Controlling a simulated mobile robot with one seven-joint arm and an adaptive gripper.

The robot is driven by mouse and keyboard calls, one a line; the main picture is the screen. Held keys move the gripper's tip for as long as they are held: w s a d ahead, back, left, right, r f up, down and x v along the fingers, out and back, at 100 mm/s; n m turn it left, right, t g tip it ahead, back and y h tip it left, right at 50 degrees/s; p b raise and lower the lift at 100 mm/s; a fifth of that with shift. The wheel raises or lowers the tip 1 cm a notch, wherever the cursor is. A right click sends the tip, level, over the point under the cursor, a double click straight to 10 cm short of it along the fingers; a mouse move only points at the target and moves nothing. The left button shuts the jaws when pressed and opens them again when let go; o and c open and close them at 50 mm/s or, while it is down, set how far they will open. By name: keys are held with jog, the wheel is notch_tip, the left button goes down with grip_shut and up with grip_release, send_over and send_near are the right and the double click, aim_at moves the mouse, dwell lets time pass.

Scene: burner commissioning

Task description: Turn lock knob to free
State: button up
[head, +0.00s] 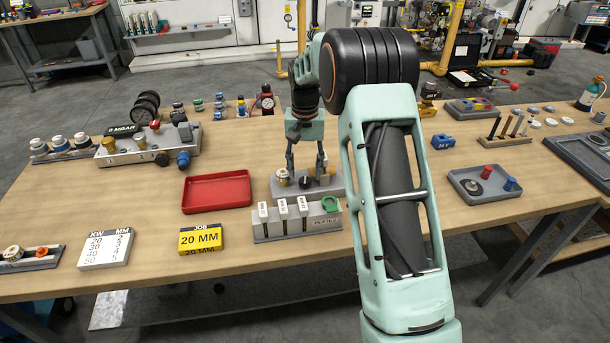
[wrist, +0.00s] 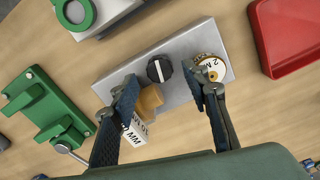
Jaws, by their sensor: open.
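A black knob with a white pointer line (wrist: 159,70) sits on a grey metal block (wrist: 108,88) in the wrist view. The knob also shows in the head view (head: 305,182). A round brass-and-white dial (wrist: 210,67) with printed marks is on the block to its right, and a brass part (wrist: 150,97) is just below it. My gripper (wrist: 161,78) is open above the block, one finger on each side of the knob. The left finger partly covers the brass part; the right finger overlaps the dial's edge. Whether either finger touches anything, I cannot tell.
A red tray (head: 217,205) stands left of the block. A grey rack with white labelled tags and a green ring (head: 296,231) stands in front. A green bracket (wrist: 45,105) lies left in the wrist view. The pressure-gauge manifold (head: 150,157) is farther left.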

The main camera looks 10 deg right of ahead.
aim_at(305, 180)
jog(key=shift+r, duration=2.75)
jog(key=shift+c, duration=0.6)
